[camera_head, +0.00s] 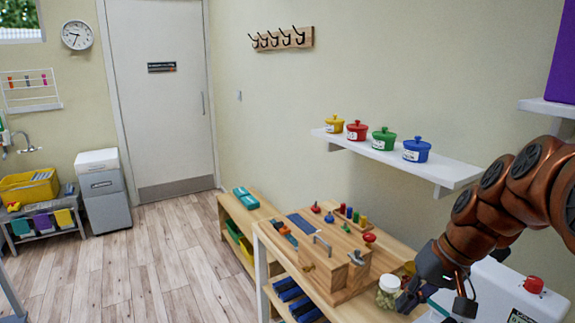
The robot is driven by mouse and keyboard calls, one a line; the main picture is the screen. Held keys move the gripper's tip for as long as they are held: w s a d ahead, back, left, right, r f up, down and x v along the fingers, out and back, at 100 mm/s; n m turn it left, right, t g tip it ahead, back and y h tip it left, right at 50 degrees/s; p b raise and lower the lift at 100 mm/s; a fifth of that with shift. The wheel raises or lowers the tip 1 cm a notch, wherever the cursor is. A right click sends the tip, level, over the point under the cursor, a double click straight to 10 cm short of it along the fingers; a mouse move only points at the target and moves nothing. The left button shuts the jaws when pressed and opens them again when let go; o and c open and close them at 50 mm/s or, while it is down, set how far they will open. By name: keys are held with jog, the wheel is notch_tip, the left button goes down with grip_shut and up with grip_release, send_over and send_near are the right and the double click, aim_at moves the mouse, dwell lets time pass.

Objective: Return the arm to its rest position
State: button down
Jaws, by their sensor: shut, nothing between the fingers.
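My copper-coloured arm reaches in from the right edge and bends down over the right end of the wooden bench. My gripper (437,288), dark grey, is at its lower end, pointing downward. It is shut and holds nothing. It is close beside a clear jar (388,291) with pale contents; whether they touch cannot be told. The gripper partly covers a white device (500,290) with a red knob (534,285) behind it.
A wall shelf (440,169) carries yellow, red, green and blue lidded pots left of my arm. A purple box (562,60) stands upper right. The wooden floor (165,260) at left is clear.

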jog(key=s+a+f+g+h, duration=0.1)
jog(key=s+f, duration=0.1)
jog(key=s, duration=0.5)
jog(key=s+a+f+g+h, duration=0.1)
jog(key=s+f+h, duration=0.1)
jog(key=s, duration=0.6)
jog(key=s+a+f+n+g+h, duration=0.1)
jog(key=s+a+f, duration=0.1)
jog(key=s+f, duration=0.2)
jog(key=s, duration=0.3)
jog(key=shift+s+f+p, duration=0.15)
jog(key=shift+s+p, duration=0.15)
jog(key=shift+s, duration=0.1)
